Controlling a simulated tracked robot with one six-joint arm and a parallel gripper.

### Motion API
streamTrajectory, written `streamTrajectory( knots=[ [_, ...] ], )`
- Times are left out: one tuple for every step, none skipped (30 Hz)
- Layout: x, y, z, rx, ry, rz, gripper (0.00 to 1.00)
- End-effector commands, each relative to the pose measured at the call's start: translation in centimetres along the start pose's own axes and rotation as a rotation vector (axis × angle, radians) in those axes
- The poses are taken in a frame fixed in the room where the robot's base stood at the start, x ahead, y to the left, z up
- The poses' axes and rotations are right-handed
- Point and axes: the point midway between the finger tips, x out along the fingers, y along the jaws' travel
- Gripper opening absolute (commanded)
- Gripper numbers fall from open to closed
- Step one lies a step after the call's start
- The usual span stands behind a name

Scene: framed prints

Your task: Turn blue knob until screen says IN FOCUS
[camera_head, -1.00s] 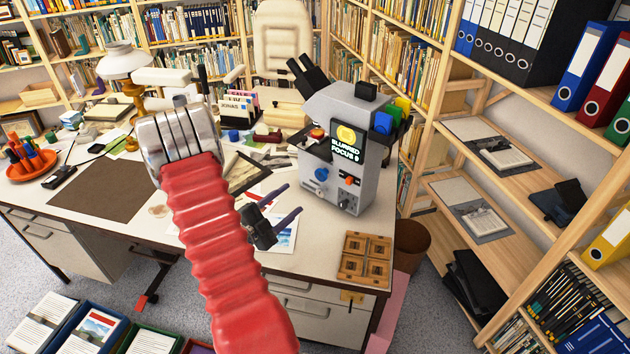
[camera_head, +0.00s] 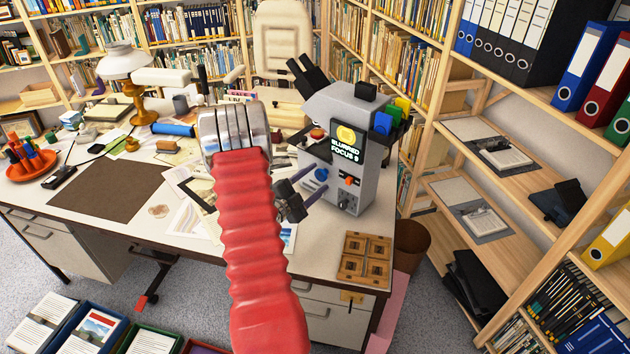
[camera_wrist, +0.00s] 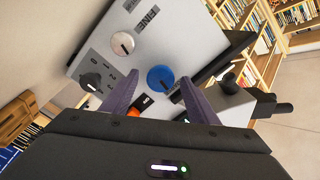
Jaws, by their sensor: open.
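The grey microscope-like machine (camera_head: 366,190) stands on the right end of the desk. Its screen (camera_head: 346,146) reads "BLURRED FOCUS 9". The blue knob (camera_head: 321,174) is on its front, below and left of the screen, with an orange switch (camera_head: 348,181) to its right. My gripper (camera_head: 314,182) is open, its fingertips close to the blue knob. The screen is out of the wrist view.
In the wrist view a white knob (camera_wrist: 123,43) and a black knob (camera_wrist: 90,82) are on the same panel. A wooden tray of slides (camera_head: 367,258) lies at the desk's front right corner. Shelves (camera_head: 480,150) line the right.

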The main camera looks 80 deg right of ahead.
Motion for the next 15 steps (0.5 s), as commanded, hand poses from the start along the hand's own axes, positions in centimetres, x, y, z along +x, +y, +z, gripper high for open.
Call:
streamTrajectory(
  knots=[
    [0.20,-0.01,0.00,0.000,0.000,0.000,0.54],
    [0.26,-0.02,0.01,0.000,0.000,0.000,0.54],
    [0.31,-0.03,0.02,0.001,0.000,0.000,0.54],
    [0.32,-0.03,0.02,0.000,0.000,0.000,0.54],
    [0.32,-0.03,0.03,0.000,-0.001,0.000,0.54],
    [0.31,-0.04,0.03,0.000,-0.001,0.000,0.54],
    [0.30,-0.03,0.03,0.000,-0.001,0.000,0.54],
    [0.30,-0.03,0.02,0.000,-0.001,0.000,0.54],
    [0.30,-0.03,0.02,0.000,-0.001,0.000,0.54],
    [0.29,-0.03,0.02,0.000,-0.001,0.000,0.53],
    [0.29,-0.03,0.02,0.001,-0.001,0.000,0.51],
    [0.29,-0.03,0.02,0.001,-0.001,0.000,0.48],
    [0.29,-0.03,0.02,0.000,-0.001,0.000,0.46],
    [0.28,-0.03,0.02,0.001,-0.001,0.000,0.44],
    [0.28,-0.03,0.02,0.001,-0.001,0.000,0.41]
  ],
)
